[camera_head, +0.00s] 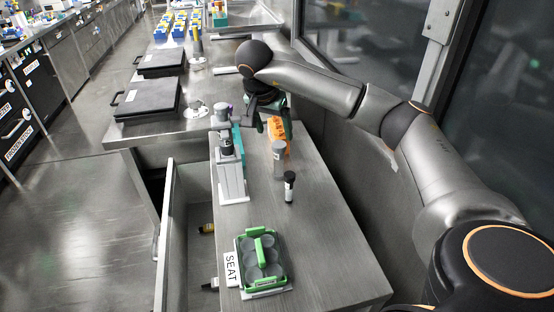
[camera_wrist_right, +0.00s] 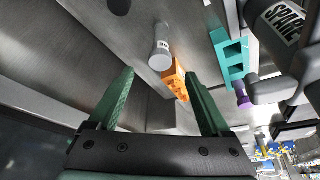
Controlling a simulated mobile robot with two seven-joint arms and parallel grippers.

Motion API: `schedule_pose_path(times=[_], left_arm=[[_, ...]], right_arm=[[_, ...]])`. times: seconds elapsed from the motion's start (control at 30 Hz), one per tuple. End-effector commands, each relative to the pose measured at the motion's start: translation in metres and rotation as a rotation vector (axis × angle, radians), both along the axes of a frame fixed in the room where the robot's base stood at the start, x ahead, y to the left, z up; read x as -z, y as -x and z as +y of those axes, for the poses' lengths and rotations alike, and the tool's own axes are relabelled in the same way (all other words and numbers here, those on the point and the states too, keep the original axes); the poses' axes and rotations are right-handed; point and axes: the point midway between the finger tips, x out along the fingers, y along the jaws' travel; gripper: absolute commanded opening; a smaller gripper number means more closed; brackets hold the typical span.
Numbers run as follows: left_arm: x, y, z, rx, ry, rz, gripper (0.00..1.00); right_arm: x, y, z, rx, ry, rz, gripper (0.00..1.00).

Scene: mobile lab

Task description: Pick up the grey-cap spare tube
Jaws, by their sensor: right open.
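The grey-cap tube (camera_head: 279,161) stands on the grey bench top, in front of an orange block (camera_head: 280,131). In the right wrist view the grey-cap tube (camera_wrist_right: 160,46) is beyond my fingertips, near the top middle, and the orange block (camera_wrist_right: 175,79) is just below it in the picture. My right gripper (camera_head: 268,121) is behind the tube in the head view, partly hidden by the orange block. Its two green fingers (camera_wrist_right: 162,98) are spread apart with nothing held between them. My left gripper is not in view.
A black-capped tube (camera_head: 290,187) stands nearer on the bench. A green carrier (camera_head: 287,277) sits at the front by a SEAT label (camera_head: 230,268). A pale grey stand (camera_head: 232,184) and teal rack (camera_wrist_right: 231,60) are left of the tube. A wall borders the bench's right.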

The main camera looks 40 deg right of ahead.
Motion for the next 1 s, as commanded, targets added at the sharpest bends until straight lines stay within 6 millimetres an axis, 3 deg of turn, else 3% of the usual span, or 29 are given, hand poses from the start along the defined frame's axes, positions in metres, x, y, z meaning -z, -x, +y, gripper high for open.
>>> schedule_pose_path(times=[0.3, 0.57, 0.8, 1.0], left_arm=[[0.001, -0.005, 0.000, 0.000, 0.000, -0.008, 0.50], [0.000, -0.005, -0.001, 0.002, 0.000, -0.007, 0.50], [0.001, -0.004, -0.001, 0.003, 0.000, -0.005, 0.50], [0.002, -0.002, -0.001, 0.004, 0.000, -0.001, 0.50]], right_arm=[[0.051, -0.008, -0.019, 0.003, 0.000, 0.005, 0.82], [0.071, -0.012, -0.027, 0.000, 0.001, 0.003, 0.82], [0.103, -0.018, -0.039, 0.001, 0.000, 0.005, 0.82], [0.113, -0.020, -0.043, 0.001, 0.000, 0.002, 0.82]])
